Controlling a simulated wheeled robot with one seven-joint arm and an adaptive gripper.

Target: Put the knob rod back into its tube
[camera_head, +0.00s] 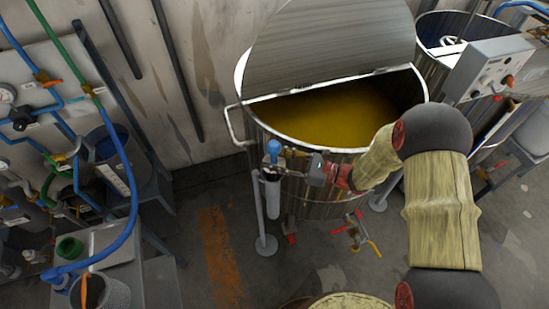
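The knob rod shows as a blue ball knob (272,147) on a short upright stem, in front of the left side of the large metal vat. Below it is a dark fitting with a pale grey upright tube (265,214). The knob looks to be above the tube, but I cannot tell whether the rod is inside it. My gripper (281,168) reaches in from the right with its fingers at the stem, just below the knob. The fingers are too small to show whether they grip the stem or only stand beside it.
The open vat (245,100) holds yellow liquid, and its lid (335,40) is raised. A thin stand (261,220) rises near the tube. A grey control box (490,68) is at right. Blue pipes and a bench (105,240) fill the left. Floor (190,225) is clear between.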

